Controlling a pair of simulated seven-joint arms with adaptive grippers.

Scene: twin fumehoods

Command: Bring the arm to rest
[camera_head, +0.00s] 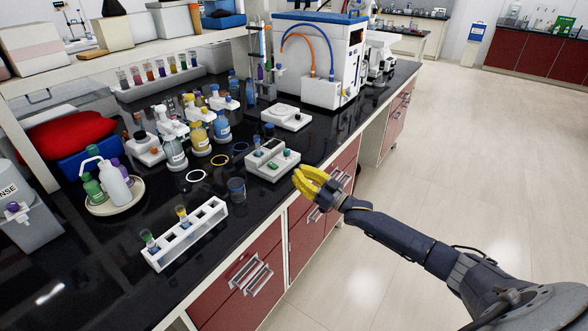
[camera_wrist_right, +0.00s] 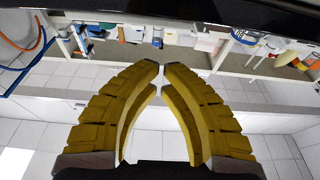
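My right arm comes in from the lower right in the head view. Its yellow-fingered right gripper (camera_head: 297,180) is over the front edge of the black bench, beside the white block device (camera_head: 272,160). In the right wrist view the two ribbed yellow fingers of the right gripper (camera_wrist_right: 162,68) lean together and their tips almost meet. My left arm and left gripper are not in view.
A white tube rack (camera_head: 186,236) and a dark glass beaker (camera_head: 237,190) stand near the bench's front edge. Bottles, a balance (camera_head: 287,117) and a large white machine (camera_head: 318,62) stand farther back. Red drawers (camera_head: 243,279) are below. The floor (camera_head: 460,165) at right is clear.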

